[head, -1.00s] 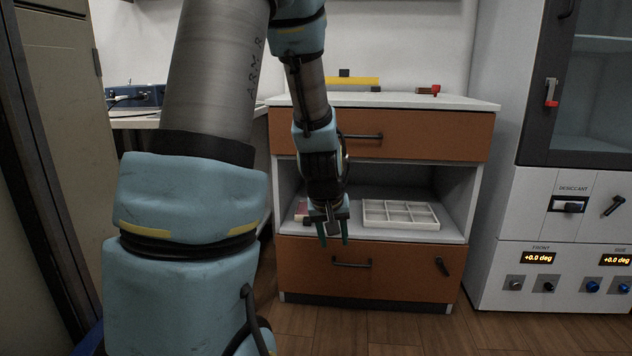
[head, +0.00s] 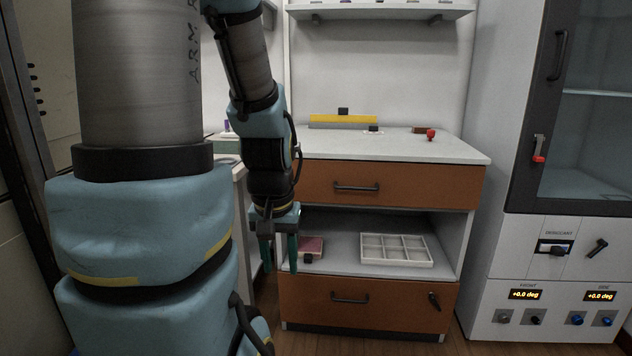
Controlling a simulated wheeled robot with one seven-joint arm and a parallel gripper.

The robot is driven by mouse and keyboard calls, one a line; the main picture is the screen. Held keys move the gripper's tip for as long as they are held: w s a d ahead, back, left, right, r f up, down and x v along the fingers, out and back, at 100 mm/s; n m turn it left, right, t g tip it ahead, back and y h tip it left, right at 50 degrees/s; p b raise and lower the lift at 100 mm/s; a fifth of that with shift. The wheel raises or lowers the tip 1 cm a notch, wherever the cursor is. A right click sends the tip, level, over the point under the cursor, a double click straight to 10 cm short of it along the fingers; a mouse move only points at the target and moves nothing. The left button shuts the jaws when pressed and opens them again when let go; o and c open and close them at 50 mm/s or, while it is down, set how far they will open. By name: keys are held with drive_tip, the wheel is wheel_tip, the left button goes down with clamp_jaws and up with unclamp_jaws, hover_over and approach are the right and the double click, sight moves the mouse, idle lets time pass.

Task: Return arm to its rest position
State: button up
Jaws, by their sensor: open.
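My gripper (head: 279,262) hangs down at the end of my arm, in front of the left side of the orange-fronted cabinet (head: 400,187). Its two green fingers are apart, with nothing between them. Just right of the fingers, a small reddish object (head: 311,246) lies on the open shelf of the cabinet. My gripper appears to be in front of the shelf, apart from it. My upper arm and elbow fill the left part of the view.
A white compartment tray (head: 396,262) sits on the open shelf (head: 345,253). On the cabinet top are a yellow bar-like object (head: 343,121) and a small red item (head: 431,134). A tall grey cabinet with a glass door (head: 590,130) stands at right. Floor shows in front.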

wheel_tip(320, 180, up, 23)
drive_tip(key=p, duration=2)
drive_tip(key=shift+f, duration=0.1)
